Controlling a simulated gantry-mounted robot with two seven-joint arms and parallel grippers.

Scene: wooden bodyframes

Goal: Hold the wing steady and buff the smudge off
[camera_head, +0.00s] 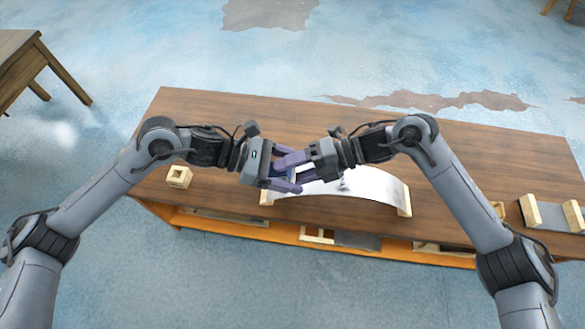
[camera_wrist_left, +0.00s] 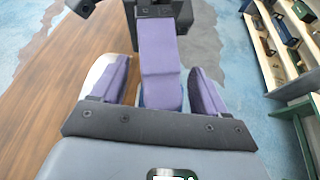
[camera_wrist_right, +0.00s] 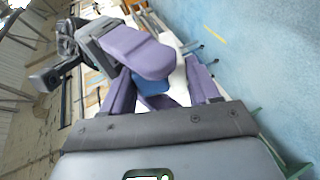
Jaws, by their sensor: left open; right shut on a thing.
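The wing (camera_head: 375,185) is a pale, curved panel with wooden end pieces on the brown table, right of my grippers. A small dark mark (camera_head: 341,185) shows on its upper surface. My left gripper (camera_head: 287,172) is open, its fingers interlocked with my right gripper's at the wing's left end. My right gripper (camera_wrist_right: 160,85) is shut on a small blue piece (camera_wrist_right: 150,86). The blue piece is mostly hidden by the purple fingers, and a bit shows in the left wrist view (camera_wrist_left: 152,97). Whether either gripper touches the wing is unclear.
A small wooden block with a hole (camera_head: 179,177) stands left on the table (camera_head: 230,112). A grey part with wooden ends (camera_head: 550,215) lies at the right edge. A lower shelf (camera_head: 285,235) holds more wooden parts. The back of the tabletop is clear.

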